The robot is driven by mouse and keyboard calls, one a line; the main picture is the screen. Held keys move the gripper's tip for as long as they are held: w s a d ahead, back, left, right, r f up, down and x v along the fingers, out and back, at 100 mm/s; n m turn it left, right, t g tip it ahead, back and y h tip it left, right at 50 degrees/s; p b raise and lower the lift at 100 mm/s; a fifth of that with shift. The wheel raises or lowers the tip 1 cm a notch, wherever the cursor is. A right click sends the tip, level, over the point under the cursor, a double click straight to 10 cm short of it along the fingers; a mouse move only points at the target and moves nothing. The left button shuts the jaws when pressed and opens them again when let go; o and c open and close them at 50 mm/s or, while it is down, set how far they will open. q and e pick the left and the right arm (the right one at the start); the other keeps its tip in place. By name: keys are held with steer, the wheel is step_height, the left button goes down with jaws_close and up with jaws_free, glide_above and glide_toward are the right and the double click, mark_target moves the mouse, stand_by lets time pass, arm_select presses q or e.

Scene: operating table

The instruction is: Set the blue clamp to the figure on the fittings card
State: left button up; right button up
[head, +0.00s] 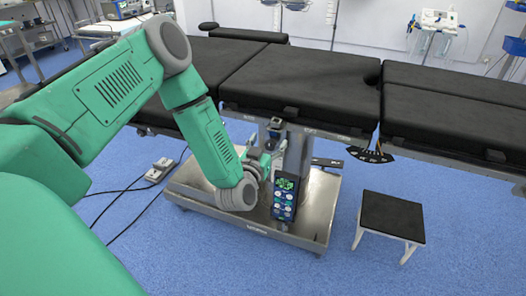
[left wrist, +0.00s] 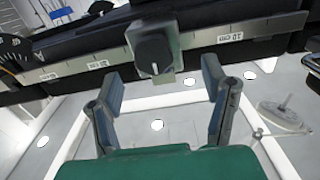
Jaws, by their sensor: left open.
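My left gripper (head: 266,155) is below the table's side rail in the head view, partly behind my own arm. In the left wrist view its two fingers (left wrist: 164,90) are spread apart with nothing between them. A grey clamp block with a black knob (left wrist: 153,53) sits on the rail just beyond the fingertips, between them in the picture and apart from them. A small clamp (head: 276,126) on the rail shows above the gripper in the head view; its blue colour is not clear. I cannot make out a fittings card. My right gripper is out of view.
The side rail (left wrist: 200,40) carries small labels, one reading "10 cm" (left wrist: 230,37). A black scale plate (head: 371,154) hangs under the table (head: 300,82). A control pendant (head: 284,198) hangs near my wrist. A step stool (head: 392,215) stands right, a foot pedal (head: 159,169) left.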

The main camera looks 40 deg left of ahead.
arm_select(q)
steer(key=v, duration=0.5)
steer(key=shift+s, duration=0.2)
steer(key=s+d+f+m+g+h, duration=0.3)
steer(key=s+d+f+g+h, duration=0.35)
steer(key=s+d+f, duration=0.45)
steer(key=s+a+f+g, duration=0.1)
steer(key=s+f+g, duration=0.1)
steer(key=s+g, duration=0.3)
steer(key=s+a+f+g+y, duration=0.1)
steer(key=s+f+g, duration=0.2)
steer(key=s, duration=1.1)
steer(key=shift+a+f+m+g, duration=0.2)
steer(key=shift+m+g, duration=0.2)
steer(key=shift+g, duration=0.75)
steer(key=shift+w+y, duration=0.15)
steer(key=shift+y, duration=0.1)
